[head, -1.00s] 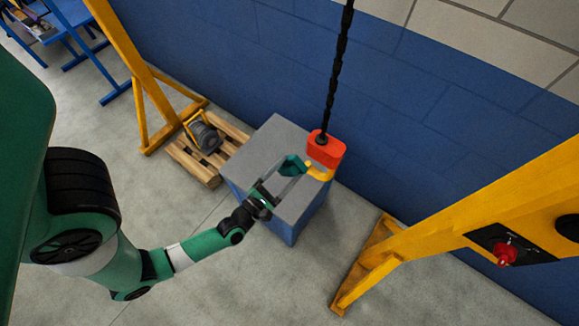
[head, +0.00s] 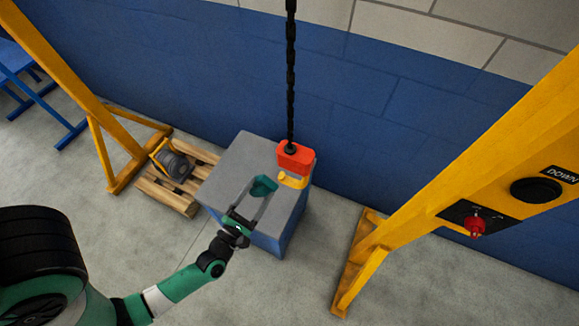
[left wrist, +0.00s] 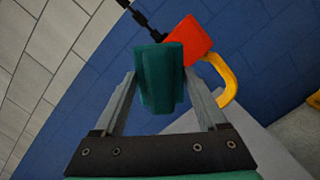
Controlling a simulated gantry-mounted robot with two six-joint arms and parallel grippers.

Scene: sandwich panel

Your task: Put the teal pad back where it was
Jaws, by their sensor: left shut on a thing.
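The teal pad (head: 264,186) is between the fingers of my left gripper (head: 254,197), over the grey top of the blue block (head: 243,153). In the left wrist view the pad (left wrist: 160,78) stands between the two grey fingers of the gripper (left wrist: 158,88), which is shut on it. I cannot tell whether the pad touches the block's top. The red hook block (head: 295,156) with its yellow hook (head: 291,181) is just right of the pad. My right gripper is not in view.
A black chain (head: 291,80) hangs down to the red hook block. A yellow frame leg (head: 500,150) with a DOWN control panel stands at the right. A pallet (head: 168,187) with a motor-like unit (head: 172,163) is left of the block. The blue wall is close behind.

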